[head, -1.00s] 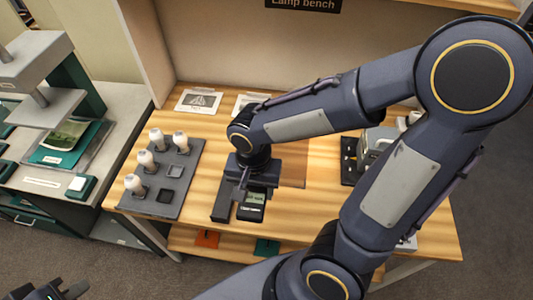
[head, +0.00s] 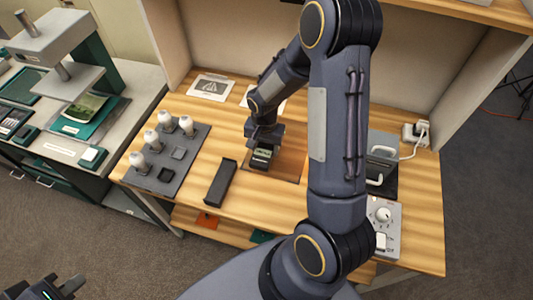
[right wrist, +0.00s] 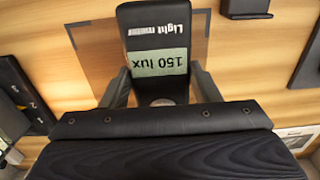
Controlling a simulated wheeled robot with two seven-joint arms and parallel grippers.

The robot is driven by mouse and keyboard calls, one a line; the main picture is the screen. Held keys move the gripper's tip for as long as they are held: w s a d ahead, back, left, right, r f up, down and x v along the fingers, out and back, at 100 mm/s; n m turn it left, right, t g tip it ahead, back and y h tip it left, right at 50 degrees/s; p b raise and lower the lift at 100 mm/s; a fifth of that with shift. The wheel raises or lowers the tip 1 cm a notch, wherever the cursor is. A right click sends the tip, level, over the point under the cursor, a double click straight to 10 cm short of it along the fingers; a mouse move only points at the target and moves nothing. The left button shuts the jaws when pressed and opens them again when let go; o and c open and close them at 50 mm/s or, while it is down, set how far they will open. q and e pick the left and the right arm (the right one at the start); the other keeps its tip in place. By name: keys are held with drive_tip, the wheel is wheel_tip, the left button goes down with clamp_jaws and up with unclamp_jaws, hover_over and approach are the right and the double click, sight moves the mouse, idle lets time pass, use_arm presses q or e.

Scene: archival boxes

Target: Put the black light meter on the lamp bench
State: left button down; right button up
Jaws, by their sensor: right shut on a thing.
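The black light meter (head: 262,156) has a pale green display; in the right wrist view the meter (right wrist: 155,35) reads "150 lux". My right gripper (head: 264,147) is shut on it, with a finger on each side in the right wrist view (right wrist: 158,92). The meter is over a brown mat (head: 288,167) on the wooden lamp bench (head: 265,207). I cannot tell whether it touches the mat. My left gripper (head: 58,290) is at the bottom left, away from the bench and partly cut off; its jaws are unclear.
A black block (head: 221,182) lies left of the mat. A grey tray (head: 187,150) with white bulbs stands further left. My right arm partly hides a dial box (head: 383,214) on the right. White cards (head: 211,87) lie at the back. Bare wood lies in front of the mat.

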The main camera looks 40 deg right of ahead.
sight(266, 152)
drive_tip(key=shift+w+d+f, duration=0.25)
drive_tip(key=shift+d+f, duration=0.05)
drive_tip(key=shift+f, duration=0.2)
drive_tip(key=shift+w+d+f, duration=0.25)
drive_tip(key=shift+f, duration=0.2)
drive_tip(key=f+b, duration=0.1)
drive_tip(key=f, duration=0.1)
drive_tip(key=f+b, duration=0.1)
drive_tip(key=shift+w+d+f+b, duration=0.2)
drive_tip(key=shift+d+f+b, duration=0.05)
drive_tip(key=shift+f+b, duration=0.1)
drive_tip(key=shift+r, duration=0.1)
drive_tip(key=shift+f, duration=0.2)
drive_tip(key=o, duration=1.1)
